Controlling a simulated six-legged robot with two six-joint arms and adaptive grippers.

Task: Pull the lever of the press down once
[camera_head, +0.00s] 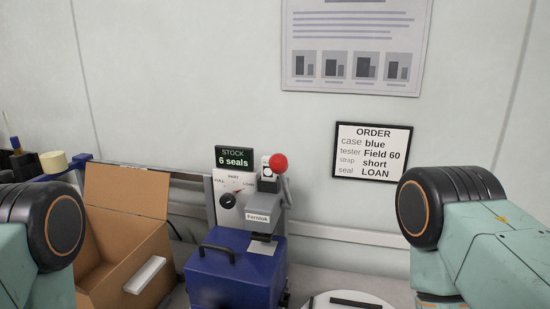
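The press (258,217) is a grey upright device near the middle of the view, with a small white name label. Its lever (287,190) stands up on the right side, with a red ball knob (278,163) at the top. A blue case (232,281) with a black handle is directly in front of and below the press head; whether they touch is unclear. Parts of my two arms show at the left and right edges, well apart from the lever. Neither gripper's fingers are in view.
An open cardboard box (126,206) with a white piece on it stands left of the case. A dial panel (228,202) and a stock display reading 6 seals (234,158) adjoin the press. A round white plate (320,299) with dark strips lies right. An order sign (373,151) hangs behind.

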